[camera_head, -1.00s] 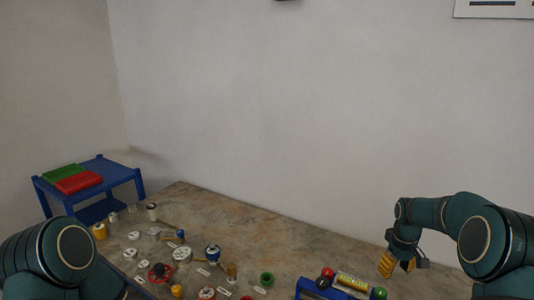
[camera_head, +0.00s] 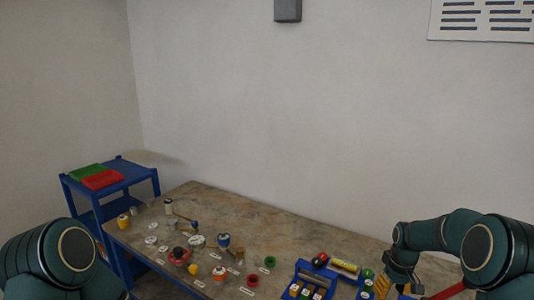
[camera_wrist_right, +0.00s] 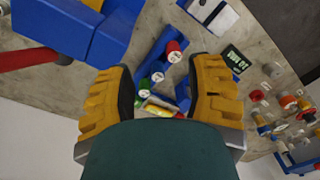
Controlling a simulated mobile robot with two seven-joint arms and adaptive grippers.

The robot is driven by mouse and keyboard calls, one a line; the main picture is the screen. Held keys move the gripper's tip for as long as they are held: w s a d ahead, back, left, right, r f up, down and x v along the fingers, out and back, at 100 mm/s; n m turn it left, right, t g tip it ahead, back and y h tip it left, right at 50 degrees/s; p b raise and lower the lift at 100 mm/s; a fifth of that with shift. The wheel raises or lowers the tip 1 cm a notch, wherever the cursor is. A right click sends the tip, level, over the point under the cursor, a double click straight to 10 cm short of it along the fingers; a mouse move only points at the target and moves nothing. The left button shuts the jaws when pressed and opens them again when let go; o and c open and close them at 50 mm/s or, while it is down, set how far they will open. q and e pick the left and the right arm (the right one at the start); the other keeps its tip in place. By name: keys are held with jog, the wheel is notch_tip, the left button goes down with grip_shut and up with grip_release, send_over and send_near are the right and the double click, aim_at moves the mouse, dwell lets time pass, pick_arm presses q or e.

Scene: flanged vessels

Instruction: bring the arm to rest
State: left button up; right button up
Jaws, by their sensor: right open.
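My right gripper (camera_head: 383,287) is at the right end of the workbench (camera_head: 300,236), pointing down beside the blue carrier. Its yellow ribbed fingers stand wide apart in the right wrist view (camera_wrist_right: 166,92), with nothing held between them. Beyond the fingertips in that view lie a red-capped cylinder (camera_wrist_right: 173,51) and a yellow piece. My left arm (camera_head: 60,254) enters at the lower left of the head view, and its gripper is out of the picture.
A blue carrier (camera_head: 304,270) holds several coloured items near my right gripper. A blue side table (camera_head: 125,176) carries green and red trays (camera_head: 102,179).

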jog(key=s+a+f+m+y, duration=0.1)
jog(key=s+a+f, duration=0.35)
jog(key=f, duration=0.25)
jog(key=s+a+f+m+y, duration=0.1)
jog(key=s+a+f, duration=0.2)
jog(key=a+f, duration=0.4)
jog(key=s+a+f+m, duration=0.1)
jog(key=s+a+f, duration=0.1)
jog(key=s+a, duration=0.35)
jog(key=s+a+f+m+y, duration=0.1)
jog(key=s+a+f+m, duration=0.1)
jog(key=s, duration=0.7)
jog(key=s+a+f+m, duration=0.15)
jog(key=s+a, duration=0.25)
jog(key=s, duration=0.4)
pick_arm(q)
notch_tip(320, 180, down, 11)
jog(key=b, duration=1)
jog(key=shift+w+d+f+g, duration=0.2)
jog(key=shift+w+d+g, duration=0.05)
jog(key=shift+d+g, duration=0.05)
pick_arm(e)
jog(key=w+a+f+n+t, duration=0.1)
jog(key=w+a+f+n, duration=0.1)
jog(key=w+f, duration=0.3)
jog(key=shift+w+f+t, duration=0.25)
jog(key=shift+w+t, duration=0.05)
jog(key=shift+w, duration=0.55)
